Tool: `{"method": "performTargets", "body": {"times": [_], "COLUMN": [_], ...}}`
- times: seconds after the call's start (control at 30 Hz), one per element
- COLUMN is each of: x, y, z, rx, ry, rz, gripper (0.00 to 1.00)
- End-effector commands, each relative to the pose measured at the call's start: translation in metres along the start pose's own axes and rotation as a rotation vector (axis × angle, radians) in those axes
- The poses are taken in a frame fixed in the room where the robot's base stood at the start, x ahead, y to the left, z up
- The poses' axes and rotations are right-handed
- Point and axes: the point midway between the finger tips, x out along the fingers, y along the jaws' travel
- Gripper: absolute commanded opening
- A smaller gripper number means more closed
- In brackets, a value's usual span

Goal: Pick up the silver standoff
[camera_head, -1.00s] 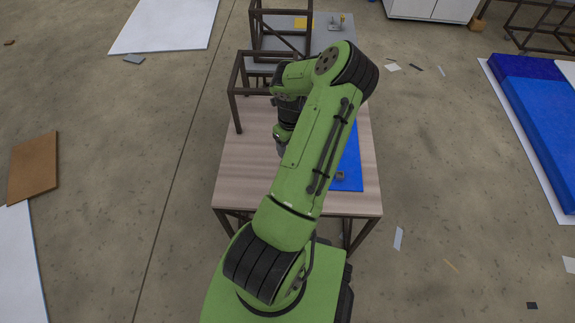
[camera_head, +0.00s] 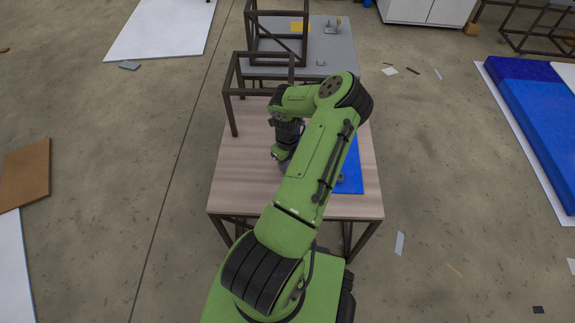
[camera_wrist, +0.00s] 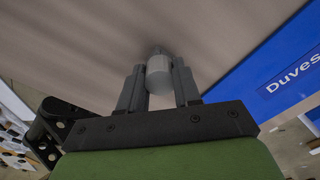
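A pale silver-grey cylinder with a darker narrow tip, the standoff (camera_wrist: 158,72), shows in the wrist view between the two dark fingers of my gripper (camera_wrist: 158,88). The fingers flank it closely on its left and right, with little or no gap. Whether they press on it is not clear. Its far end points toward the wooden tabletop (camera_wrist: 80,40); I cannot tell whether it touches the wood. In the head view my gripper is low over the left half of the wooden table (camera_head: 235,185), mostly hidden behind my arm, and the standoff is hidden.
A blue mat (camera_head: 350,178) covers the table's right part, with lettering in the wrist view. A dark metal frame (camera_head: 233,105) stands at the table's back left. A grey table (camera_head: 335,60) with small items stands behind. The wood left of my arm is clear.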

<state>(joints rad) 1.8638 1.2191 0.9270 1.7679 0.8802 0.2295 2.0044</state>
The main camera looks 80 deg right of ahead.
Motion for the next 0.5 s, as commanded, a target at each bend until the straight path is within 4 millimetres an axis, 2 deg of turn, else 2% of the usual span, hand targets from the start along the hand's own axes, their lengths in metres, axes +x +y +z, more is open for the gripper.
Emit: {"method": "performTargets", "body": {"times": [0.03,0.17,0.37,0.5], "x": [0.000,0.000,-0.001,-0.018], "y": [0.000,0.000,0.000,-0.001], "z": [0.000,0.000,0.000,0.000], "rx": [0.000,0.000,0.000,0.000], "ry": [0.000,0.000,0.000,0.000], "rz": [0.000,0.000,-0.001,-0.005], "gripper": [0.18,0.00,0.00,0.00]}}
